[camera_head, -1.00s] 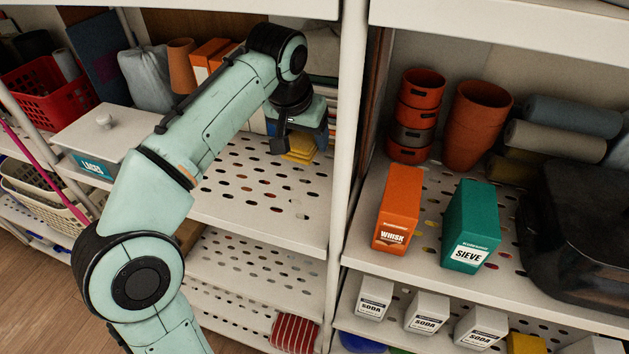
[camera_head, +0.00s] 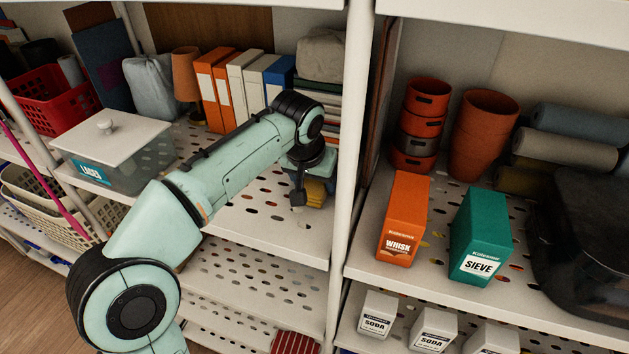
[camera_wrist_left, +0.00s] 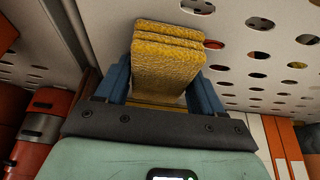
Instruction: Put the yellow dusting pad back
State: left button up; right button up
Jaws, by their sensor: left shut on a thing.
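The yellow dusting pad (camera_head: 315,193) is in my left gripper (camera_head: 307,188), over the perforated white middle shelf (camera_head: 262,221), close to the white upright post. In the left wrist view the pad (camera_wrist_left: 167,62) shows as several textured yellow layers stacked between the blue fingers of the left gripper (camera_wrist_left: 162,85). I cannot tell whether these are separate pads or one folded pad. The gripper is shut on it. The wrist hides part of the pad in the head view, and whether it touches the shelf is unclear. My right gripper is not in view.
Orange, white and blue binders (camera_head: 232,88) and a stack of books stand behind the gripper. The white post (camera_head: 350,130) is close on its right. A lidded clear box (camera_head: 115,150) stands at left. The shelf's front part is bare. Orange and green boxes (camera_head: 481,235) stand right of the post.

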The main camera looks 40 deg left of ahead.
pick_arm(q)
jog(key=shift+w+f, duration=0.2)
jog(key=o, duration=0.9)
jog(key=shift+r, duration=0.1)
jog(key=shift+o, duration=0.2)
jog(key=shift+s, duration=0.15)
jog(key=shift+r, duration=0.1)
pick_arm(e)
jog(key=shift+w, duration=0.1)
pick_arm(q)
jog(key=shift+r, duration=0.35)
jog(key=p+v, duration=0.2)
jog(key=v, duration=0.9)
jog(key=shift+r, duration=0.2)
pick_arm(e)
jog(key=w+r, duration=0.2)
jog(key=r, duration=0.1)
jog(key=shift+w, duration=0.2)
pick_arm(q)
jog(key=shift+s, duration=0.1)
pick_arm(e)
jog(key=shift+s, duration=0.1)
